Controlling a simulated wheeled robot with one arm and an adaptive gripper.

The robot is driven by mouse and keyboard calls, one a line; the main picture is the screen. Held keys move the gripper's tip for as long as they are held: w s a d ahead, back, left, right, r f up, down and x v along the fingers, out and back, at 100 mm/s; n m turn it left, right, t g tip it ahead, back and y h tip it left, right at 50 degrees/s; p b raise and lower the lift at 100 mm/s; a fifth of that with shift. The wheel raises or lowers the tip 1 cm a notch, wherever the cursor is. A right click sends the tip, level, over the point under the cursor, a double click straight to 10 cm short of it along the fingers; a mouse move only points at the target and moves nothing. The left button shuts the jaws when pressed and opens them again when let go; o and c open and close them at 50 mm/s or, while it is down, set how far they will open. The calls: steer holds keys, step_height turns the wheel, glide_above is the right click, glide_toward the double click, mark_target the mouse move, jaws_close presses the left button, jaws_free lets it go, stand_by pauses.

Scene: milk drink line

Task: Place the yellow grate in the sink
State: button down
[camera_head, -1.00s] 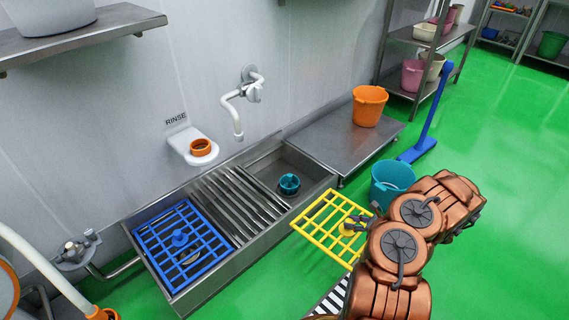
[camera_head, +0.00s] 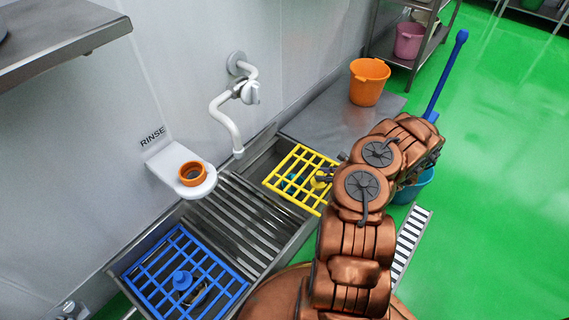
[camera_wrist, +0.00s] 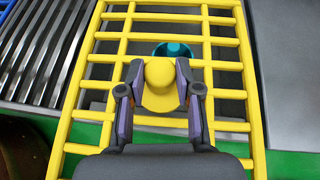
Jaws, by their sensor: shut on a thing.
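The yellow grate (camera_head: 300,158) is held over the right basin of the steel sink (camera_head: 262,262). My gripper (camera_wrist: 160,88) is shut on the round yellow knob (camera_wrist: 161,75) in the middle of the grate. In the wrist view, the grate's bars (camera_wrist: 100,60) spread out around my fingers. A teal object (camera_wrist: 172,50) in the basin shows through the bars. The green floor shows beneath the grate's near part, so that part reaches past the sink's front edge. My arm hides part of the grate in the head view.
A blue grate (camera_head: 184,275) lies in the left basin, with ribbed steel (camera_head: 240,215) between the basins. A white faucet (camera_head: 228,115) and an orange ring in a white holder (camera_head: 192,173) are on the wall. An orange bucket (camera_head: 368,82) stands on the right steel top.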

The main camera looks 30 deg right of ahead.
mark_target(291, 163)
steer(key=w+a+b, duration=0.1)
steer(key=w, duration=0.4)
steer(key=w+a+f+b, duration=0.1)
steer(key=w, duration=0.3)
steer(key=w+a+b, duration=0.2)
steer(key=w, duration=0.3)
steer(key=shift+w+a+f, duration=0.1)
steer(key=shift+w+f, duration=0.1)
steer(key=shift+w, duration=0.1)
steer(key=shift+w+f, duration=0.15)
steer(key=shift+f, duration=0.2)
steer(key=shift+f+b, duration=0.75)
steer(key=shift+f, duration=0.6)
steer(key=shift+f, duration=0.1)
steer(key=c, duration=0.8)
jaws_free()
steer(key=shift+r, duration=0.25)
steer(key=p+v, duration=0.3)
steer(key=v, duration=0.8)
steer(key=shift+s, duration=0.45)
